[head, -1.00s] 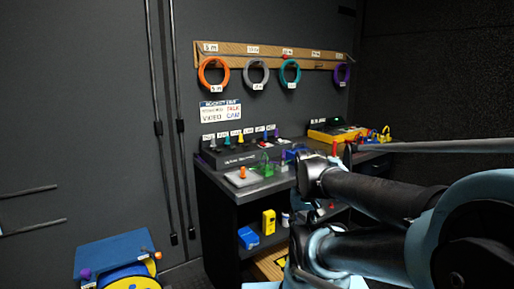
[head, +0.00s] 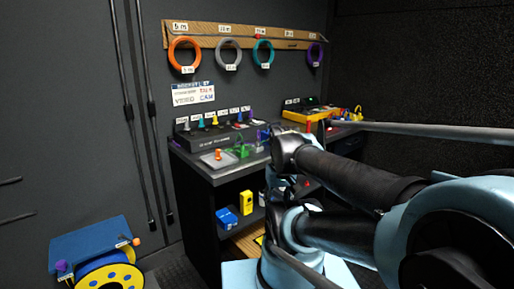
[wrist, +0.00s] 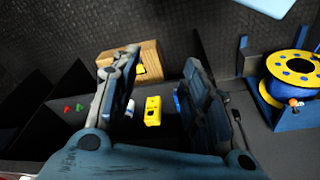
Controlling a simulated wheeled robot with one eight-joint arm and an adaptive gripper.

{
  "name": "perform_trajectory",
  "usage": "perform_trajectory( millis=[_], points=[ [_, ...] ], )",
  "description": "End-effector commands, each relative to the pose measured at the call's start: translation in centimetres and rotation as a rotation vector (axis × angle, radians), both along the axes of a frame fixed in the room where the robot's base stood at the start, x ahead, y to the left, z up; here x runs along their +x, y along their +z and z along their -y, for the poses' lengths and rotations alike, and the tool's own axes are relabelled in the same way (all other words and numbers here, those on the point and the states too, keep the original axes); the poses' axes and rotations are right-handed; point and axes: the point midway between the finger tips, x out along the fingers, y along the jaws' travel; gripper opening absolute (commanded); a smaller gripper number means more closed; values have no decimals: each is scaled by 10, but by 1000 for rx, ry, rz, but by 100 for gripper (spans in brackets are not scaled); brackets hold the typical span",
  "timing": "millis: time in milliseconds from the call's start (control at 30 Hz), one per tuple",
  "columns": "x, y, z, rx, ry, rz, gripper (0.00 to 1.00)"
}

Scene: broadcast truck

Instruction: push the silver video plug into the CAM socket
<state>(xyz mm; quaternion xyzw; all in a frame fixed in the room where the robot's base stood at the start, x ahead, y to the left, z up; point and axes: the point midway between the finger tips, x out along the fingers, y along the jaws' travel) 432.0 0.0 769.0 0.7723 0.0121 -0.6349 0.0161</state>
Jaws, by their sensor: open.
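My gripper (wrist: 160,64) is open and empty in the wrist view, its two fingers wide apart above the bench's lower shelf. In the head view my arm crosses the right side, and I cannot make out the gripper. On the bench, a dark panel (head: 217,141) carries a row of small coloured plugs under labels. A wall sign (head: 194,95) above it reads VIDEO and CAM among other words. I cannot single out the silver video plug or the CAM socket at this size.
The black bench (head: 205,174) holds a pale tray (head: 219,161) with an orange-topped piece and a yellow-edged box (head: 303,116). Coloured cable coils hang from a wooden rail (head: 230,34). A blue stand with a yellow reel (head: 110,279) is on the floor, left. A yellow block (wrist: 153,111) is on the shelf.

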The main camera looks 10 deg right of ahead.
Motion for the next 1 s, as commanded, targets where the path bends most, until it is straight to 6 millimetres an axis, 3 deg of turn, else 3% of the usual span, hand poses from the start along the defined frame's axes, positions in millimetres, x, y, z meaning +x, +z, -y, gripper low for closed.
perform_trajectory(
  millis=[267,600,1000],
  points=[
    [48,65,-1,-37,206,-30,42],
    [129,147,-2,-84,533,-73,42],
    [237,217,-5,-119,922,-120,42]
  ],
)
